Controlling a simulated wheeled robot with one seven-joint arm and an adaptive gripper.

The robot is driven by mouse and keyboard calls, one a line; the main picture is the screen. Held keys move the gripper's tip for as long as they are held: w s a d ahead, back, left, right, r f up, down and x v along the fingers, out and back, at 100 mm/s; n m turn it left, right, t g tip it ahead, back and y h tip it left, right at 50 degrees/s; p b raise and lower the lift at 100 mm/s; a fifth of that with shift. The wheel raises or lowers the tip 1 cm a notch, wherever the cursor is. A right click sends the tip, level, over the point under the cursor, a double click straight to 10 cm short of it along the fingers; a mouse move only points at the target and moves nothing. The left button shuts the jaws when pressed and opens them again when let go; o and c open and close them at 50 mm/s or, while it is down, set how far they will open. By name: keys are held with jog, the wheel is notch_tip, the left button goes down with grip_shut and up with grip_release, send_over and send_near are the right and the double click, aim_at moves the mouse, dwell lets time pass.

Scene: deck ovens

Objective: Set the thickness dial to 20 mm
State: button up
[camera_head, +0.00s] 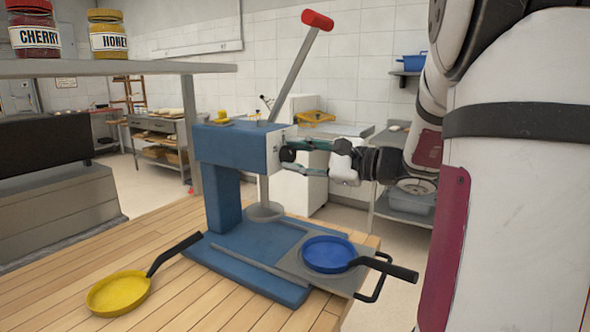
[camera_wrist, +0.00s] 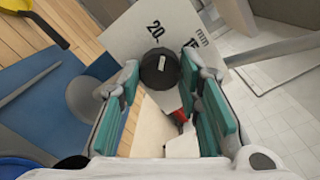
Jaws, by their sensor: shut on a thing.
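The thickness dial is a round black knob (camera_wrist: 160,70) on a white scale plate (camera_wrist: 128,42) in the wrist view. The plate reads 20 just above the knob and 15 mm to the right. A short pale mark shows on the knob's face; which number it points to is hard to tell. My gripper (camera_wrist: 159,88) has its teal-padded fingers on either side of the knob, shut on it. In the head view my gripper (camera_head: 293,154) reaches in from the right to the end face of the blue press (camera_head: 232,147), and the fingers mostly hide the dial.
The press has a long lever with a red handle (camera_head: 317,20) rising above it. A blue pan (camera_head: 327,252) sits on the grey plate at its base, and a yellow pan (camera_head: 120,293) lies on the wooden table (camera_head: 190,300). A shelf with jars stands at upper left.

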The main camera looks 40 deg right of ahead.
jog(key=shift+n+b, duration=1.5)
jog(key=shift+b, duration=0.35)
jog(key=o, duration=1.1)
jog(key=shift+o, duration=0.2)
jog(key=shift+s, duration=0.1)
jog(key=v, duration=1.1)
jog(key=shift+s, duration=0.4)
jog(key=shift+d+r, duration=0.1)
jog(key=shift+d, duration=0.05)
